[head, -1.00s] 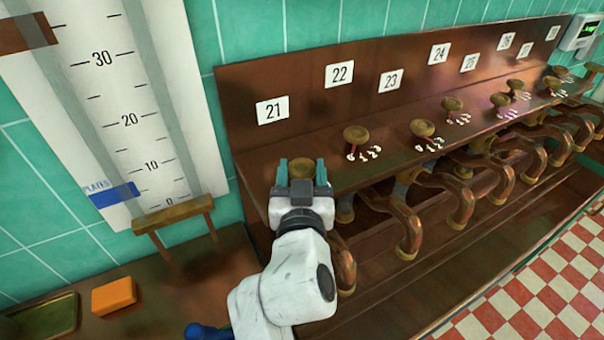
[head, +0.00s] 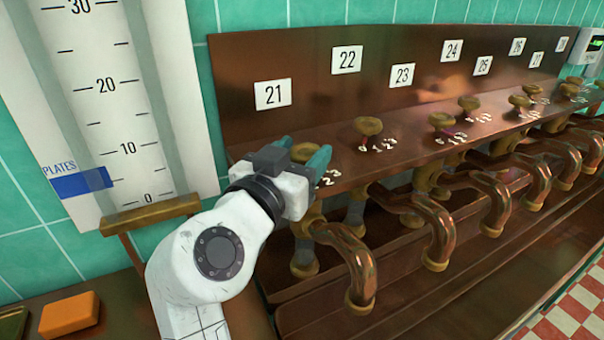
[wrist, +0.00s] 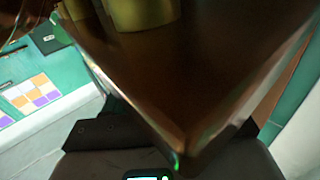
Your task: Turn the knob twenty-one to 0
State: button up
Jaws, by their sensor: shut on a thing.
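The plaque numbered 21 (head: 272,93) is on the brown back panel at the left end of the row. Below it, the brass knob twenty-one (head: 303,152) sits on the shelf, partly hidden by my gripper. My gripper (head: 303,152) is shut on this knob, with one teal finger on each side and the jaws turned toward the right. White digits 2 and 3 (head: 328,180) show beside the right finger; the 0 and any pointer mark cannot be made out. In the wrist view, a blurred brass piece (wrist: 140,12) shows at the top edge.
Knob 22 (head: 368,127) stands just right, with more numbered knobs beyond. Bent copper pipes (head: 350,255) hang below the shelf. A white scale board (head: 105,110) with a blue PLATES marker stands at left. An orange block (head: 69,314) lies at the lower left.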

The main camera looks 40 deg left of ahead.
jog(key=shift+m+h+b, duration=0.6)
jog(key=shift+h+b, duration=0.15)
jog(key=shift+h, duration=0.15)
jog(key=o, duration=1.1)
jog(key=shift+a, duration=0.1)
jog(key=shift+c, duration=0.2)
jog(key=s+d, duration=0.2)
jog(key=s, duration=0.8)
jog(key=shift+s+b, duration=0.35)
